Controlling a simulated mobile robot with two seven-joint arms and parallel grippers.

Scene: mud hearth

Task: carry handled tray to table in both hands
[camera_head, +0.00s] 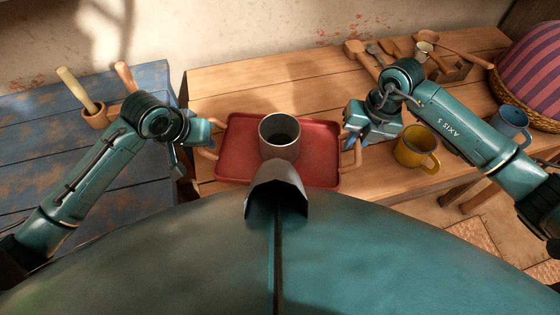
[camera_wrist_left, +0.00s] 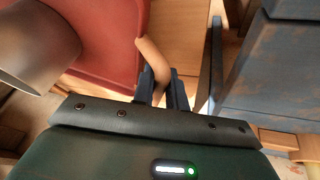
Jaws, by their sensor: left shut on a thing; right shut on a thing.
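A red handled tray (camera_head: 235,158) is in front of me, over the wooden table (camera_head: 235,88); I cannot tell whether it touches the top. A grey metal cup (camera_head: 280,148) stands upright on it, and the cup (camera_wrist_left: 35,45) also shows in the left wrist view. My left gripper (camera_head: 205,138) is shut on the tray's left handle (camera_head: 209,153). In the left wrist view, this handle (camera_wrist_left: 153,58) runs between the fingers (camera_wrist_left: 162,85). My right gripper (camera_head: 354,139) is shut on the right handle (camera_head: 353,158); its fingertips are partly hidden.
A yellow mug (camera_head: 413,148) stands close right of my right gripper. A blue table (camera_head: 40,130) with a pestle and mortar (camera_head: 93,115) stands left.

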